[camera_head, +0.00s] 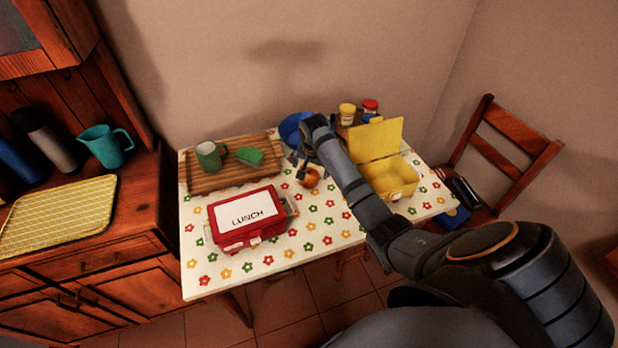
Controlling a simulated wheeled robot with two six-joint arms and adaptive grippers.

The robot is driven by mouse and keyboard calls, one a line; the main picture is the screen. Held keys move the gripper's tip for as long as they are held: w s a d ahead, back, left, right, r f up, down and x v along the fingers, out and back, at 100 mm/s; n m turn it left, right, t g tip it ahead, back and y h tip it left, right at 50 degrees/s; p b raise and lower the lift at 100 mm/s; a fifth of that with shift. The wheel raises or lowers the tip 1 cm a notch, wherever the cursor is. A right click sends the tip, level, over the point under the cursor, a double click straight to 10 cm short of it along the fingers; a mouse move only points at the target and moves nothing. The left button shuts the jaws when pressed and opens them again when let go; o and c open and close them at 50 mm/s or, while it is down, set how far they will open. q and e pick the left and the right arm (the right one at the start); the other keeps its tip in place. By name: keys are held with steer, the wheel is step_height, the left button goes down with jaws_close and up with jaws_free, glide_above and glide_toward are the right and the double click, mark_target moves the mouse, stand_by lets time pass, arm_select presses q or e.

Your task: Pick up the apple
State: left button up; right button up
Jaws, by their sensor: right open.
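The apple (311,179), red and yellow, sits on the flowered tablecloth near the middle of the table (318,225). My right arm reaches in from the lower right, and my right gripper (300,168) is just above and beside the apple at its upper left. The gripper is open and small in the picture; whether a finger touches the apple cannot be told. The arm's wrist hides part of the area behind the apple. My left gripper is not in view.
A red lunch box (246,218) lies left of the apple; an open yellow lunch box (391,176) stands right. A blue bowl (291,127) is behind the gripper. A wooden board (229,178) holds a green mug (209,156) and sponge (250,155). The front right cloth is clear.

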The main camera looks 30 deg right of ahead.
mark_target(310, 175)
steer(key=shift+x, duration=0.95)
steer(key=x, duration=0.2)
steer(key=shift+a+f, duration=0.15)
steer(key=shift+f, duration=0.2)
steer(key=shift+x, duration=0.75)
steer(key=shift+r, duration=0.1)
steer(key=shift+c, duration=1)
steer(key=c, duration=1.2)
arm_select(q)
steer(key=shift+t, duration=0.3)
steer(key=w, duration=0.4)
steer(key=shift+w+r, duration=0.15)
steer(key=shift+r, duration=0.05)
arm_select(e)
steer(key=shift+o, duration=0.2)
steer(key=shift+r, duration=0.1)
